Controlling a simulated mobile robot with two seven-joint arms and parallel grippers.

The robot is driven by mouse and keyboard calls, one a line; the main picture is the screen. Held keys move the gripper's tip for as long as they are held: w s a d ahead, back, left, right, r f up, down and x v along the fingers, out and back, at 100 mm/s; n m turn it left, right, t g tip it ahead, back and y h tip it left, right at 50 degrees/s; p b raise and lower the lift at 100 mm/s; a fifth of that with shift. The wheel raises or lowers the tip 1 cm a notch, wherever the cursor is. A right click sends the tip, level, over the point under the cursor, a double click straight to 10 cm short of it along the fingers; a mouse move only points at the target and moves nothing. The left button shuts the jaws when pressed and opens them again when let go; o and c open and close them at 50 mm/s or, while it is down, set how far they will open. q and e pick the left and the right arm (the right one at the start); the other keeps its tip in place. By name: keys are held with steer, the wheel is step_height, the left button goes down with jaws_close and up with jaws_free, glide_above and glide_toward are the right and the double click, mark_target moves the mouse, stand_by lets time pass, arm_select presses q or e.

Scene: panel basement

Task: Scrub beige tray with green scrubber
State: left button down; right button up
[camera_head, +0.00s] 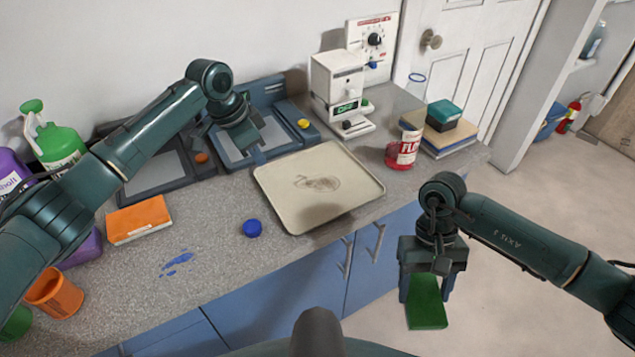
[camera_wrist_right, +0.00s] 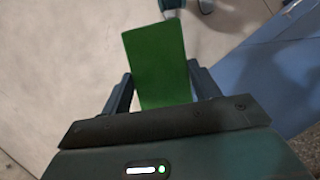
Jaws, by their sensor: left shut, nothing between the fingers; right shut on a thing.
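The beige tray (camera_head: 345,204) lies flat on the counter, with a brownish stain near its middle. The green scrubber (camera_head: 426,304) is a flat block that hangs in my right gripper (camera_head: 428,278). That gripper is shut on it, out in front of the counter and to the right of the tray, over the floor. In the right wrist view the scrubber (camera_wrist_right: 156,60) sticks out between the fingers. My left gripper (camera_head: 258,155) is shut and empty, above the blue-framed panel, just behind the tray's far left edge.
An orange sponge-like block (camera_head: 139,219), a blue ball (camera_head: 252,228) and a blue smear (camera_head: 177,262) are left of the tray. A red can (camera_head: 402,150), stacked books (camera_head: 450,140) and a white device (camera_head: 340,90) stand behind it. Bottles and an orange cup (camera_head: 55,293) crowd the left.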

mark_target(266, 182)
arm_select(q)
steer(key=shift+f+b, duration=1.95)
steer(key=shift+f, duration=0.05)
arm_select(e)
steer(key=shift+f, duration=2.3)
arm_select(q)
steer(key=shift+f, duration=0.85)
steer(key=shift+r, duration=0.1)
arm_select(e)
steer(key=shift+r, duration=0.15)
arm_select(q)
step_height(266, 182, up, 6)
steer(key=p, duration=0.7)
steer(key=shift+p, duration=0.35)
arm_select(e)
step_height(266, 182, up, 7)
steer(key=shift+r, duration=0.2)
steer(key=shift+f, duration=0.1)
